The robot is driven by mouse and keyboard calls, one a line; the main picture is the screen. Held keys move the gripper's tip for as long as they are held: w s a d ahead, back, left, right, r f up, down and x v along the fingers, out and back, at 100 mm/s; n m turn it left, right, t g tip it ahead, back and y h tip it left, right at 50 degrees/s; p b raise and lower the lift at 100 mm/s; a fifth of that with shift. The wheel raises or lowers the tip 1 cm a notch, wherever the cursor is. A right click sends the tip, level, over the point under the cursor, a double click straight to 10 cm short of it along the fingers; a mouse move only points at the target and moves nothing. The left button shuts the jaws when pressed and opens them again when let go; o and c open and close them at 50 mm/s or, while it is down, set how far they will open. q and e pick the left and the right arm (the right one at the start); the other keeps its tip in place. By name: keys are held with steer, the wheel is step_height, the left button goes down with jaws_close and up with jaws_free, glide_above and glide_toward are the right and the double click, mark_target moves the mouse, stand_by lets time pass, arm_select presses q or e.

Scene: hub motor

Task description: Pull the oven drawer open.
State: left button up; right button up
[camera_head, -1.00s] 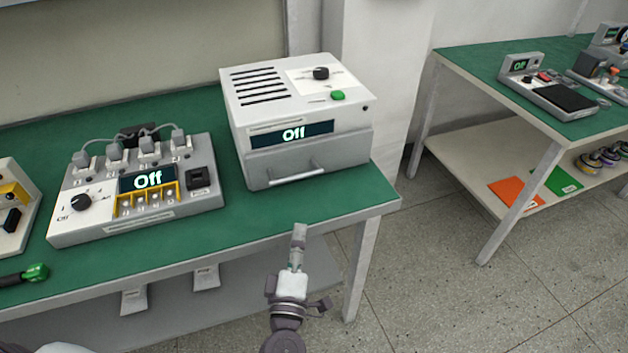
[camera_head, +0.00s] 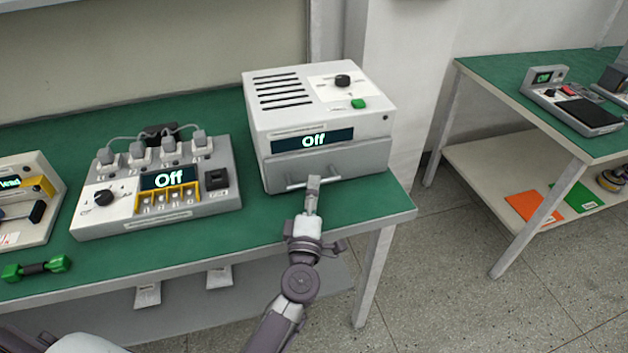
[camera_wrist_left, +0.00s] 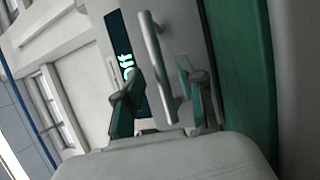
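The oven (camera_head: 320,115) is a white box with a dark "Off" display, standing on the green-topped table. Its grey drawer (camera_head: 345,164) is shut, with a bar handle (camera_head: 298,184) across its front. My left gripper (camera_head: 313,182) is at the handle and hides part of it. In the left wrist view the handle (camera_wrist_left: 158,68) runs between the two spread fingers of my left gripper (camera_wrist_left: 160,90). The fingers look apart from the bar on both sides. My right gripper is in neither view.
A charger-like box (camera_head: 155,195) with plugs and an "Off" display stands left of the oven. A green dumbbell-shaped tool (camera_head: 36,268) lies near the table's front edge. A second table (camera_head: 520,100) stands at the right, with floor between.

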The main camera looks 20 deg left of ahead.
arm_select(q)
steer(key=shift+x, duration=1.25)
jaws_close()
